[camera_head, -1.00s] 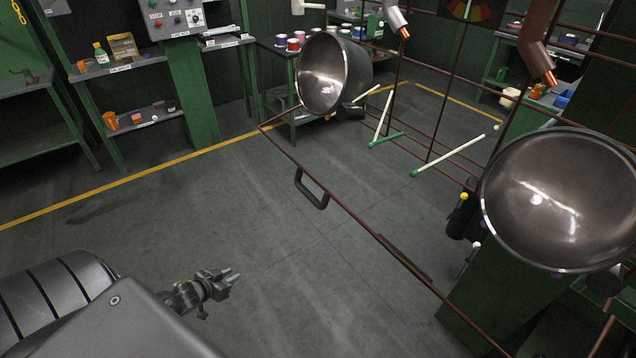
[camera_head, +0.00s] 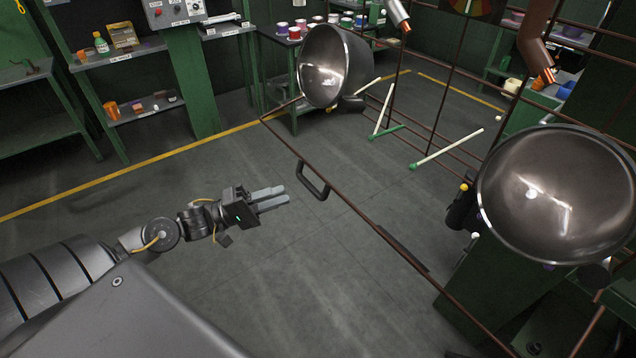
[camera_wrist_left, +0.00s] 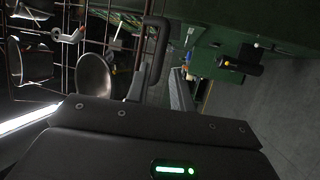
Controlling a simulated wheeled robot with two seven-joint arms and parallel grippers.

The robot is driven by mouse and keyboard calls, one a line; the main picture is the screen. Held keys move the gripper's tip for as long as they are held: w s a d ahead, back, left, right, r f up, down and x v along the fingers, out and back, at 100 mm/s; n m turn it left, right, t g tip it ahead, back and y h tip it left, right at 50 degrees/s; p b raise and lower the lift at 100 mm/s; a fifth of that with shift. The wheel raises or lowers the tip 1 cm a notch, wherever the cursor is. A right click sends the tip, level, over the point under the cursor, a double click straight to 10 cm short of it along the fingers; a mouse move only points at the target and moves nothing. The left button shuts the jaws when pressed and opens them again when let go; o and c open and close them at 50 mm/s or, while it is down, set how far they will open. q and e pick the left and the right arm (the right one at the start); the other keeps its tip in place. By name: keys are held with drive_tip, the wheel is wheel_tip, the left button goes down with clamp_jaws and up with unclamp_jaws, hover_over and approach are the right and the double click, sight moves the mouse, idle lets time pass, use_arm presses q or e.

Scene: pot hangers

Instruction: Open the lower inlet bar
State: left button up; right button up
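The lower inlet bar (camera_head: 345,212) is a thin brown rod running diagonally from the back left to the front right. A black U-shaped handle (camera_head: 320,193) is fixed on its left side. The handle also shows in the left wrist view (camera_wrist_left: 161,52), near the top middle. My left gripper (camera_head: 287,195) points right toward the handle, a short way to its left and apart from it. My right gripper is not in view.
Steel pots hang at the back (camera_head: 322,65) and at the right (camera_head: 555,190), beyond the bar. Green-tipped white rods (camera_head: 447,150) stick out between them. Green shelves (camera_head: 130,55) stand at the back left. The floor around my left arm is clear.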

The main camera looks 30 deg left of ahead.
sight(311, 184)
use_arm(q)
drive_tip(key=p+x, duration=0.1)
drive_tip(key=x, duration=0.7)
drive_tip(key=shift+w+d+r+p, duration=0.15)
drive_tip(key=shift+w+d+p, duration=0.1)
drive_tip(key=shift+p, duration=0.15)
drive_tip(key=shift+w+d, duration=0.5)
drive_tip(key=shift+w, duration=0.05)
clamp_jaws()
